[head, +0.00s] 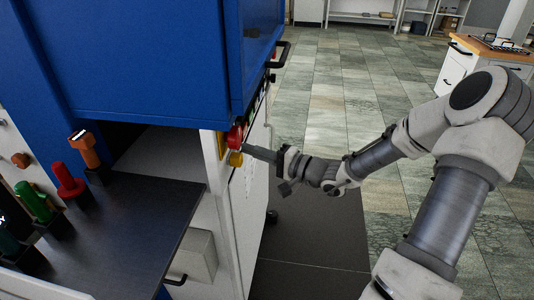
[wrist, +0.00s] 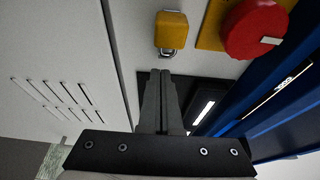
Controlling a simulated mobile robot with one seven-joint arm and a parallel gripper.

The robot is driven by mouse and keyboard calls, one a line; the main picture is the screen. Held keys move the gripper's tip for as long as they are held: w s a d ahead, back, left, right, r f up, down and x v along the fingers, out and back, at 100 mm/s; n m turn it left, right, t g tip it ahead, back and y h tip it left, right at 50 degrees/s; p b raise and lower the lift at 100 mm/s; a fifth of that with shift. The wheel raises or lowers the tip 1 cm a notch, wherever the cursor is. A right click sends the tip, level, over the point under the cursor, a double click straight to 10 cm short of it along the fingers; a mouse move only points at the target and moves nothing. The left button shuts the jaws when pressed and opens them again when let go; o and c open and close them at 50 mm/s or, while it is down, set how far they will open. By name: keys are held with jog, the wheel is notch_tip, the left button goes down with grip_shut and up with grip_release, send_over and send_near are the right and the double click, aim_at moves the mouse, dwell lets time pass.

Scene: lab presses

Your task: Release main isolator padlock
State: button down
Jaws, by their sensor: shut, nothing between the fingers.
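The yellow padlock (head: 235,159) hangs on the side of the blue and white press, just below the red isolator knob (head: 234,138). In the wrist view the padlock (wrist: 172,30) is a small yellow block with a bit of metal at its lower edge. The red knob (wrist: 255,30) sits to its right on a yellow plate. My gripper (head: 250,153) is shut and empty, pointing at the panel close to the padlock. In the wrist view its fingertips (wrist: 161,74) lie just below the padlock in the picture; I cannot tell whether they touch.
A dark shelf (head: 140,215) at left bears orange (head: 86,152), red (head: 69,180) and green (head: 34,202) handled items in black holders. A black handle (head: 281,54) juts from the press. The tiled floor (head: 345,80) behind is open; a wood-topped cabinet (head: 462,75) stands far right.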

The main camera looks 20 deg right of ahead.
jog(key=s, duration=0.1)
jog(key=s+a, duration=0.1)
jog(key=shift+s+a, duration=0.15)
jog(key=shift+s, duration=0.2)
